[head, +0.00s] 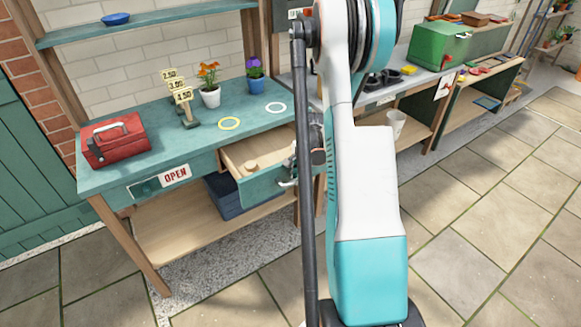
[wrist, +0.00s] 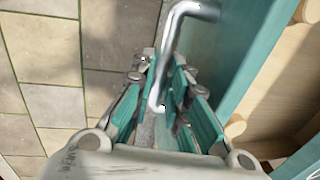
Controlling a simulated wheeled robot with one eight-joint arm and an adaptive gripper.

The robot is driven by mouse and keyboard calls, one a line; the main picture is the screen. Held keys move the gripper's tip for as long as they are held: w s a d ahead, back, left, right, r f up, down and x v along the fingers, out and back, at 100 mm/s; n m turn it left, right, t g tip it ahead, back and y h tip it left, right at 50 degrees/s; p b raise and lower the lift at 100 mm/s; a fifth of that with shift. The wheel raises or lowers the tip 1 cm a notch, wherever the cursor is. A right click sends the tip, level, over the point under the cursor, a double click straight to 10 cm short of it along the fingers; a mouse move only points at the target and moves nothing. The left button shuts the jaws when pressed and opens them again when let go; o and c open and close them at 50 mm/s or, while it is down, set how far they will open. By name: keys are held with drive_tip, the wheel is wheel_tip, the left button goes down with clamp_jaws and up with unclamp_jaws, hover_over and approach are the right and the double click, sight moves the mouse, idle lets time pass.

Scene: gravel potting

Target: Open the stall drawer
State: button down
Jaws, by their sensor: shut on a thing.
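The stall drawer (head: 262,188) stands pulled out from under the teal stall counter (head: 120,176), with its pale wooden inside showing. Its teal front panel (wrist: 232,62) and part of the inside also show at the right of the wrist view. The drawer's bent metal handle (wrist: 172,38) runs down between my gripper's teal fingers. My gripper (wrist: 160,100) is shut on this handle at the drawer's front. In the head view my arm partly covers the gripper and the drawer's right end. A small round wooden thing lies in the drawer.
A dark blue crate (head: 232,200) sits below the drawer. Paved floor in front is clear.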

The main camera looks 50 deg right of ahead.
drive_tip(key=shift+s+a, duration=0.25)
drive_tip(key=shift+s, duration=0.8)
drive_tip(key=c, duration=1.8)
unclamp_jaws()
drive_tip(key=shift+c, duration=0.2)
wheel_tip(320, 180, up, 12)
drive_tip(key=s, duration=0.2)
drive_tip(key=shift+a, duration=0.25)
drive_tip(key=shift+f, duration=0.1)
